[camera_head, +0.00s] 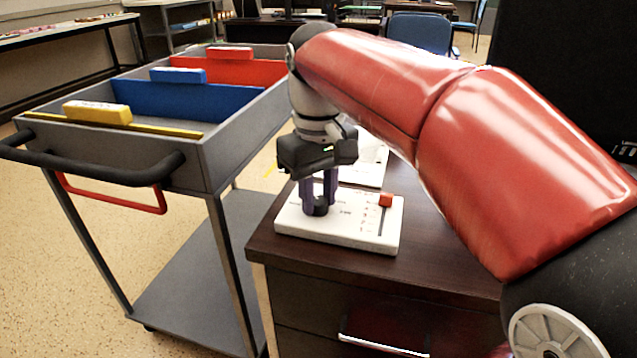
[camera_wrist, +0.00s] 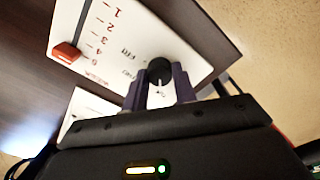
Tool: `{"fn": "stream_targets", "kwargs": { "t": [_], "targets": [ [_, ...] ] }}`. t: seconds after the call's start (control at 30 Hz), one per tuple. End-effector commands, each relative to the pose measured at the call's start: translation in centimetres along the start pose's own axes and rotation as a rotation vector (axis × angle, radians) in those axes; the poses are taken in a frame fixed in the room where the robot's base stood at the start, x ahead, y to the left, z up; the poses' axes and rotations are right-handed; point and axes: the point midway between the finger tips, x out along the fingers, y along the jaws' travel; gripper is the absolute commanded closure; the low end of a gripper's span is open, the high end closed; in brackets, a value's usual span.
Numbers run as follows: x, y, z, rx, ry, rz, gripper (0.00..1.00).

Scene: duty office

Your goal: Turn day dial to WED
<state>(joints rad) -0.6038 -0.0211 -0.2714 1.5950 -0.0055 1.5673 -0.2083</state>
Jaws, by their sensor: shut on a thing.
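A white control panel (camera_head: 345,233) lies on the dark wooden cabinet top. It carries a round black day dial (camera_head: 320,207) on its left part and a red slider knob (camera_head: 386,199) on its right part. My gripper (camera_head: 319,196) points down over the panel with its purple fingers closed around the dial. In the wrist view the black dial (camera_wrist: 159,70) sits between the fingertips (camera_wrist: 162,86), with a small pale pointer mark showing. Day letters are printed beside the dial, but they are blurred and partly hidden, so I cannot tell which day it points to.
A second white panel or sheet (camera_head: 369,165) lies behind the first, partly hidden by my arm. A grey cart (camera_head: 215,165) with yellow, blue and red dividers stands close at left. The cabinet's drawer handle (camera_head: 383,343) is at the front.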

Motion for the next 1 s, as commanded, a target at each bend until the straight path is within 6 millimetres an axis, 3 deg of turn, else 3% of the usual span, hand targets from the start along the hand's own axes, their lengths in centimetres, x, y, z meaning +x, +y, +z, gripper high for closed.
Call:
{"fn": "stream_targets", "kwargs": {
  "t": [0.6,1.0],
  "targets": [
    [-0.16,0.04,0.0,0.537,0.0,0.0,0.95],
    [-0.06,0.04,-0.03,0.697,0.002,0.0,0.95]
  ]
}}
